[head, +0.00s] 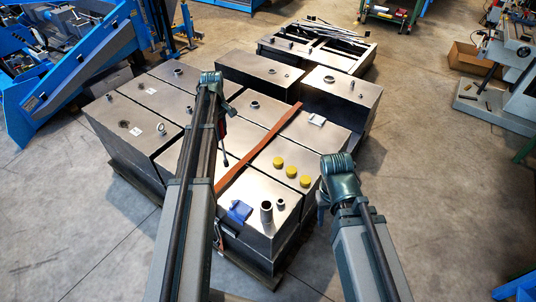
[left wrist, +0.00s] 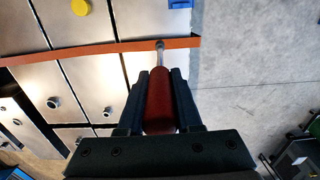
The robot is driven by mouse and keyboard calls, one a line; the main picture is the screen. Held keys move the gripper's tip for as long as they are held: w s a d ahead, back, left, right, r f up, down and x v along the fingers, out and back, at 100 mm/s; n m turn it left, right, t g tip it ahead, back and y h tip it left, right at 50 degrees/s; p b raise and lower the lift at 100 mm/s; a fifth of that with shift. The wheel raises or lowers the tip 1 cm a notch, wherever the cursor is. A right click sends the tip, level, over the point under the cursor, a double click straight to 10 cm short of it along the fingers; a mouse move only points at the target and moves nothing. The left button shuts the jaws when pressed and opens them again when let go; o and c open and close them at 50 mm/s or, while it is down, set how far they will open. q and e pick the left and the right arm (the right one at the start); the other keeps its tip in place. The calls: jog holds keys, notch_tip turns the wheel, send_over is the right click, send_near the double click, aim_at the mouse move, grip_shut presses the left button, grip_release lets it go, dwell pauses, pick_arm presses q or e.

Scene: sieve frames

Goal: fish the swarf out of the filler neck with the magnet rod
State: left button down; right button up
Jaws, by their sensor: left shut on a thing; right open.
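My left gripper (head: 222,122) is shut on the red handle of the magnet rod (left wrist: 158,100). In the left wrist view the metal shaft (left wrist: 160,58) sticks out past the fingers and ends in a small round tip. In the head view the rod (head: 224,152) hangs down over the tanks near the orange strap, its tip apart from any neck. A tall open filler neck (head: 267,212) stands on the front tank, right of and nearer than the rod. Swarf inside it cannot be made out. My right gripper (head: 322,206) is open and empty, right of the front tank.
A blue cloth (head: 239,212) lies left of the tall neck, and a shorter neck (head: 281,203) stands right of it. Three yellow caps (head: 291,171) sit behind. An orange strap (head: 262,143) crosses the tanks. Other tanks carry short necks (head: 252,104).

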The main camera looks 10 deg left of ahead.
pick_arm(q)
jog(key=s+d+r+m+p, duration=0.1)
jog(key=s+d+m, duration=0.1)
jog(key=s+d, duration=0.4)
jog(key=s+d+r+m+p, duration=0.1)
jog(key=s+d, duration=0.4)
jog(key=d, duration=1)
jog(key=shift+s+r+m+p, duration=0.4)
jog(key=shift+r+m, duration=0.3)
jog(key=shift+m, duration=0.1)
jog(key=shift+a+f, duration=0.1)
jog(key=shift+f, duration=0.05)
notch_tip(320, 180, down, 16)
jog(key=b, duration=1.6)
jog(key=shift+f, duration=0.15)
notch_tip(320, 180, up, 16)
jog(key=p, duration=1.5)
jog(key=shift+p, duration=0.3)
